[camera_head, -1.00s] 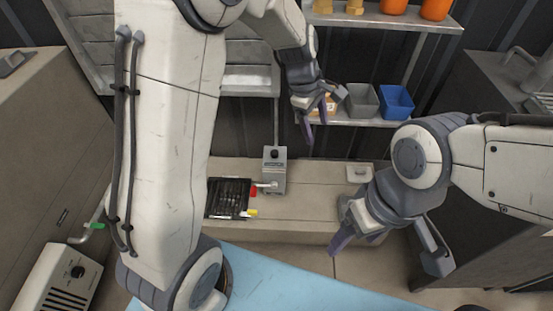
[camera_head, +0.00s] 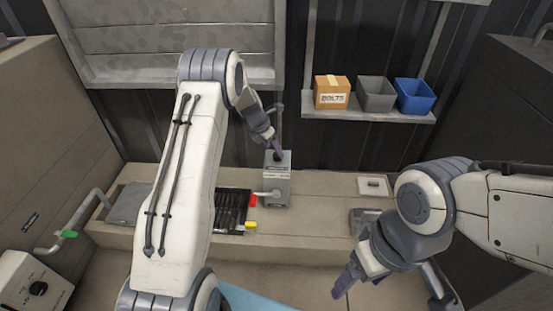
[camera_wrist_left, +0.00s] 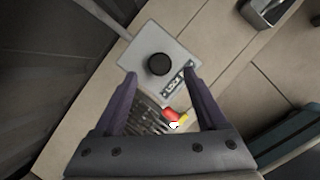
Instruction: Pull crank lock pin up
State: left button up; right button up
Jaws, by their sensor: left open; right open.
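A grey box (camera_head: 277,190) stands on the bench, with a pale crank arm (camera_head: 262,194) at its left side. In the left wrist view, a round black knob (camera_wrist_left: 159,65), apparently the lock pin, sits on the box's top plate (camera_wrist_left: 150,40). My left gripper (camera_head: 276,150) is open over the box top. Its purple fingertips (camera_wrist_left: 160,73) lie either side of the knob in the left wrist view; I cannot tell whether they touch it. The knob is mostly hidden in the head view. My right gripper (camera_head: 347,282) is open, low at the right, away from the box.
A black tray of tools (camera_head: 231,205) with red and yellow handles lies left of the box. A shelf (camera_head: 370,117) holds a bolts carton (camera_head: 332,92), a grey bin (camera_head: 376,94) and a blue bin (camera_head: 415,95). A green-handled pipe (camera_head: 68,234) is at the left.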

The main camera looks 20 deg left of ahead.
aim_at(276, 155)
pick_arm(q)
jog(key=b+x, duration=0.1)
jog(key=x, duration=0.3)
jog(key=shift+w+f, duration=0.1)
jog(key=shift+f, duration=0.15)
grip_shut()
dwell(1.2)
